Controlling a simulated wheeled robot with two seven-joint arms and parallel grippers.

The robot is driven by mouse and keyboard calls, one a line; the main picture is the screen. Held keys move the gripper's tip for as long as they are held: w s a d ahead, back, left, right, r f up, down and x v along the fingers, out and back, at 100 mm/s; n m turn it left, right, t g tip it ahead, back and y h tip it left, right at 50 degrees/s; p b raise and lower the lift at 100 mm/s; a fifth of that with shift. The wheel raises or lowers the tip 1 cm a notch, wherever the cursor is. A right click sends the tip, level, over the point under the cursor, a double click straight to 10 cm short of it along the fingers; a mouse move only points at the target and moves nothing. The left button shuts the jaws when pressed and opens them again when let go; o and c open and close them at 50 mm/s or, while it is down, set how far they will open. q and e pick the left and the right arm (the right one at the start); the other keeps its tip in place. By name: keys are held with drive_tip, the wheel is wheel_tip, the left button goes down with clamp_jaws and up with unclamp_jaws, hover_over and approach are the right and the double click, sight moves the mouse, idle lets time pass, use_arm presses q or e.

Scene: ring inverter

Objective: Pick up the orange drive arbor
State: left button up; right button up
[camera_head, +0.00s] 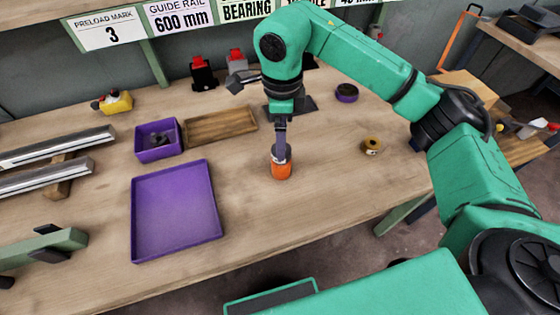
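The orange drive arbor (281,171) stands upright on the wooden bench, right of the large purple tray. It has an orange lower body and a grey upper part. My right gripper (281,148) points straight down over it, with its fingers reaching the grey top. The fingers are seen nearly edge-on, so I cannot tell whether they are closed on the arbor or stand around it. The arbor's base appears to rest on the bench.
The large purple tray (178,250) looks empty. A small purple bin (157,153) holds dark parts beside a wooden tray (222,125). A brass-coloured ring (371,146) and dark purple round part (346,92) lie to the right. Metal rails (45,180) lie left. Bench around the arbor's front is clear.

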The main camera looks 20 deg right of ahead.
drive_tip(key=f+p, duration=0.2)
drive_tip(key=f, duration=0.7)
drive_tip(key=shift+s+p, duration=0.2)
drive_tip(key=shift+p, duration=0.1)
drive_tip(key=shift+f, duration=0.4)
drive_tip(key=shift+w+a, duration=0.1)
clamp_jaws()
